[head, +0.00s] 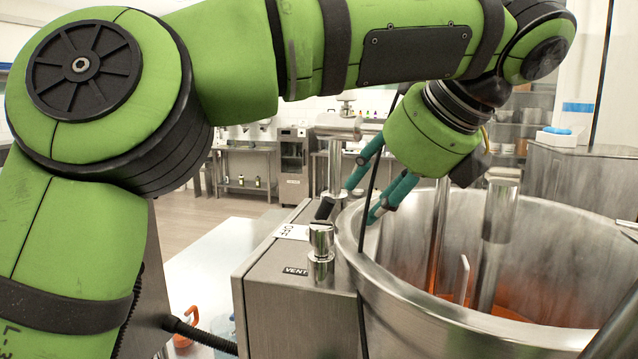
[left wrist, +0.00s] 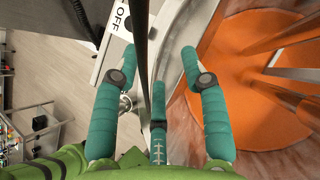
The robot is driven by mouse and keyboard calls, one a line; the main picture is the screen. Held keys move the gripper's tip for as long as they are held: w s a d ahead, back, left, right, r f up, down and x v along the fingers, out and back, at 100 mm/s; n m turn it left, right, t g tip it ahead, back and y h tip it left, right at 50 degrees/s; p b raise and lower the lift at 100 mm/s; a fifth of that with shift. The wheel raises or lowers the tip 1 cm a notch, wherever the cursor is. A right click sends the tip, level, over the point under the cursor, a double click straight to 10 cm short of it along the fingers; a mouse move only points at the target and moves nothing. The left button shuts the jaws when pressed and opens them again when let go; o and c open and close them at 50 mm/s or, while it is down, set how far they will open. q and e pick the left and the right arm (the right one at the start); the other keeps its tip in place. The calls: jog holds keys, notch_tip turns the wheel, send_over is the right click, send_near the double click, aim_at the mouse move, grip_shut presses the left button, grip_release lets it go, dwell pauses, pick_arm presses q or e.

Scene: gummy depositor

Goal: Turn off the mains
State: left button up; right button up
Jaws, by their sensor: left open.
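A white OFF label (head: 290,231) lies on top of a steel control box (head: 298,318) beside the large kettle; it also shows in the left wrist view (left wrist: 122,18). I cannot make out the mains switch with certainty. A dark piece by the label may be its handle or a fingertip. My left gripper (head: 352,205) is open, with teal fingers pointing down over the gap between box and kettle rim. In the left wrist view, its spread fingers (left wrist: 160,66) hold nothing visible. My right gripper is out of view.
A steel knob (head: 320,242) stands on the box above a VENT label (head: 295,271). The kettle (head: 450,325) has orange contents and upright metal bars inside. A thin black line (head: 362,225) runs down between box and kettle. Open floor (head: 180,218) lies behind.

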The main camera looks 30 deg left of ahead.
aim_at(329, 202)
pick_arm(q)
jog(key=shift+w+a+r+n+g+y, duration=0.25)
jog(key=shift+w+a+r+y, duration=0.1)
jog(key=shift+w+a, duration=0.15)
jog(key=shift+w+a+r+n+g+y, duration=0.15)
jog(key=shift+w+a+r+n+y, duration=0.15)
jog(key=shift+a, duration=0.25)
jog(key=shift+s+a+f, duration=0.5)
jog(key=shift+a+f, duration=0.15)
jog(key=shift+a, duration=0.2)
jog(key=shift+s+a+f, duration=0.15)
jog(key=shift+a+f, duration=0.2)
jog(key=shift+a, duration=0.2)
jog(key=shift+s+a+f, duration=0.1)
jog(key=shift+a+f, duration=0.25)
jog(key=shift+a, duration=0.2)
jog(key=shift+w+a+f, duration=0.5)
jog(key=shift+w+f, duration=0.1)
jog(key=shift+f, duration=0.05)
jog(key=shift+w+f, duration=0.15)
jog(key=shift+w, duration=0.05)
jog(key=shift+s+d, duration=0.1)
jog(key=shift+s, duration=0.15)
jog(key=shift+c, duration=1.2)
grip_shut()
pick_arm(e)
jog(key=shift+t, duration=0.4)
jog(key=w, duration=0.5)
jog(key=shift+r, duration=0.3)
